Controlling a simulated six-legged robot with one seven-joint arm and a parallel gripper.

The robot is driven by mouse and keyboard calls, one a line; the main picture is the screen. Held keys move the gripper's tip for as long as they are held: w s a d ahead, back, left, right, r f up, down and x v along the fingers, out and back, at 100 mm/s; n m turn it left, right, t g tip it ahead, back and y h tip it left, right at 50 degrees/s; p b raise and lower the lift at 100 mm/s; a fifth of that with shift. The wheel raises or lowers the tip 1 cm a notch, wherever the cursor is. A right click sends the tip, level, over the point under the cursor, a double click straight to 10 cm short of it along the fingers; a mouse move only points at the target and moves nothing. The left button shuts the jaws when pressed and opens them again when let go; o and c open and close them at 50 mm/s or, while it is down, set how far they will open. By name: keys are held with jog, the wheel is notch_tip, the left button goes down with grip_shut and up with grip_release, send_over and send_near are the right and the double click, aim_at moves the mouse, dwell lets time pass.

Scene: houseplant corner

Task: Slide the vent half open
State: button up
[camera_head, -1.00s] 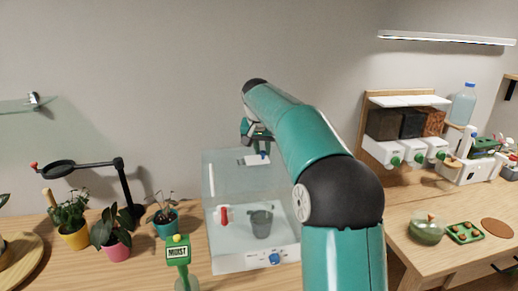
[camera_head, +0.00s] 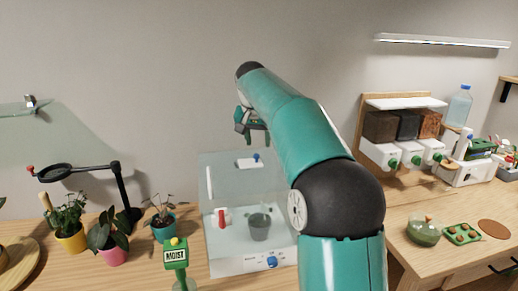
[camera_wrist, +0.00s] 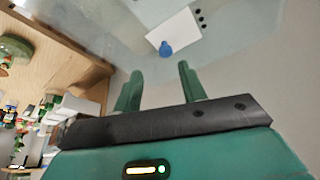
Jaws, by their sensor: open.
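The vent is a white plate (camera_head: 247,164) with a blue knob (camera_head: 256,157) on top of a clear box (camera_head: 226,187). In the wrist view the white plate (camera_wrist: 174,31) lies beyond my fingertips, with the blue knob (camera_wrist: 166,48) at its near edge. Several dark holes (camera_wrist: 201,20) show beside the plate's right end. My gripper (camera_wrist: 160,72) is open and empty, its two green fingers apart and pointing toward the knob without touching it. In the head view my gripper (camera_head: 256,140) is above the vent, with a gap to the knob.
Inside the box are a dark pot (camera_head: 259,226) and a red-and-white item (camera_head: 222,217). A green MOIST sign (camera_head: 175,255) stands in front at left. Potted plants and a magnifier (camera_head: 57,172) are further left. A second table with dispensers (camera_head: 398,155) is at right.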

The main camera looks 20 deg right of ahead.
jog(key=v, duration=0.8)
jog(key=shift+r, duration=0.15)
